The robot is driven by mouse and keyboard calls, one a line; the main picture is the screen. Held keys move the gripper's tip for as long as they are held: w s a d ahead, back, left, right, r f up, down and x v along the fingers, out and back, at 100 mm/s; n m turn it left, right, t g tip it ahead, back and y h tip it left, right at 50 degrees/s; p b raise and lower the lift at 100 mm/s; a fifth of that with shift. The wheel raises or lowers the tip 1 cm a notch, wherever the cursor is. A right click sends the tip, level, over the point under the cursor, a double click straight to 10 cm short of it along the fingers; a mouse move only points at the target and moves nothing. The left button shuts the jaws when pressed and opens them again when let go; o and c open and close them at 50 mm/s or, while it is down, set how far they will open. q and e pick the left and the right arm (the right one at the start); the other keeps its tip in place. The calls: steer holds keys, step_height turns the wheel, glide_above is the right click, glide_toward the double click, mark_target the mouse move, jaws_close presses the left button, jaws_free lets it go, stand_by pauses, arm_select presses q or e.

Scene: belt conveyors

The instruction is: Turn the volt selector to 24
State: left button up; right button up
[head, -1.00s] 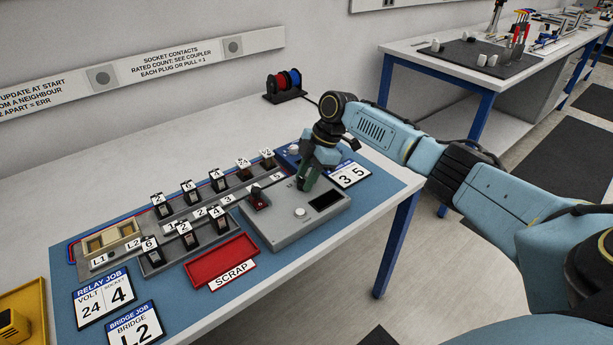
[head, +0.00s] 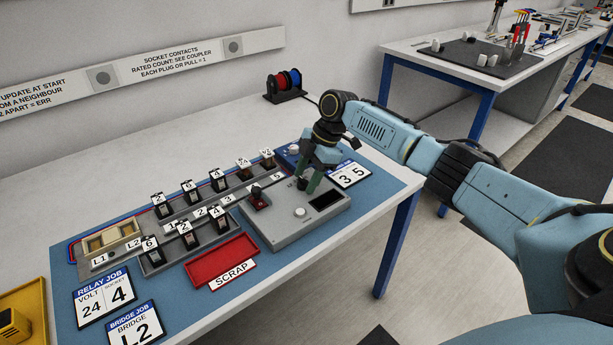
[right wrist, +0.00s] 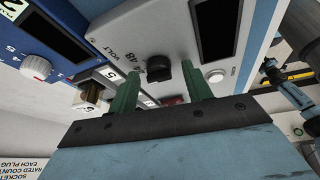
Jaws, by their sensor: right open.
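The volt selector is a black knob (right wrist: 158,68) on a grey box (head: 272,235), with "VOLT" and "48" printed beside it in the right wrist view. The grey box also has a white button, a dark display and a red-and-black part. My right gripper (head: 308,187) is open above the box, its green fingers spread. In the right wrist view the right gripper (right wrist: 160,92) has one finger toward each side of the knob. I cannot tell whether they touch it. The relay job card (head: 103,297) reads VOLT 24, SOCKET 4. My left gripper is not in view.
Rows of numbered relays (head: 190,190) stand left of the box. A red scrap tray (head: 220,260) lies in front of them. A blue box (right wrist: 50,45) with a white knob is close behind the grey box. The white bench behind is mostly clear.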

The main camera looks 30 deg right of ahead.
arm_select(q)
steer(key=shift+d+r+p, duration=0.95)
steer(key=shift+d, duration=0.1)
arm_select(e)
steer(key=v, duration=1.3)
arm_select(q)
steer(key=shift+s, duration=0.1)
